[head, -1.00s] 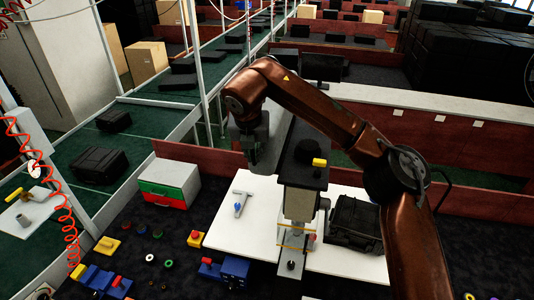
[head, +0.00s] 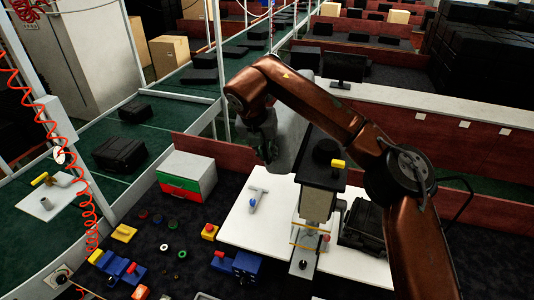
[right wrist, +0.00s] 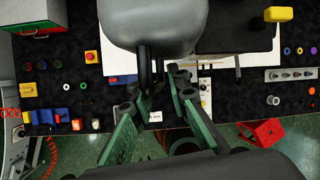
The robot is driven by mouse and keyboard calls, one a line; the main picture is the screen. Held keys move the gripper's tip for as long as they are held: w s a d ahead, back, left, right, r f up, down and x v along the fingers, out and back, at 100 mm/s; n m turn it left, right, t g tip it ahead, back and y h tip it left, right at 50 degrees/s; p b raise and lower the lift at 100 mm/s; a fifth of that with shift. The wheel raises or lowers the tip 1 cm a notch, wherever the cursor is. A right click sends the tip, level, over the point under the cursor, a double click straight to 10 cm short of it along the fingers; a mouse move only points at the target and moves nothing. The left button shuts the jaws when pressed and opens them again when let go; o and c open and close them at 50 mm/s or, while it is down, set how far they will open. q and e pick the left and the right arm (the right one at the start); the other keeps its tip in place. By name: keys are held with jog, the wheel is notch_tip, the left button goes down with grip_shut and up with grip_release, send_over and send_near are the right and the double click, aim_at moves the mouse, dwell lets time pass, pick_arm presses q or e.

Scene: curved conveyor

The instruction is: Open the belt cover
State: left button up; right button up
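I cannot tell for certain which part is the belt cover. A machine with a black top (head: 318,176) and a yellow block (head: 338,164) on it stands on the white board, to the right of my right gripper. That yellow block also shows at the upper right of the right wrist view (right wrist: 279,14). My right gripper (head: 267,148) hangs above the board's far left part, apart from the machine. Its green-padded fingers (right wrist: 160,125) are spread with nothing between them in the right wrist view. My left gripper is not in view.
A blue-tipped grey tool (head: 255,198) lies on the white board (head: 262,230). A white, green and red box (head: 187,180) stands to the left. Several coloured buttons and a blue vise-like block (head: 240,266) sit on the dark table. A black case (head: 362,228) is right of the machine.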

jog(key=shift+o, duration=1.1)
jog(key=shift+d, duration=0.1)
jog(key=shift+s+a+r, duration=0.15)
jog(key=shift+a+r, duration=0.1)
jog(key=shift+r, duration=0.2)
jog(key=v, duration=1.1)
jog(key=shift+d, duration=0.1)
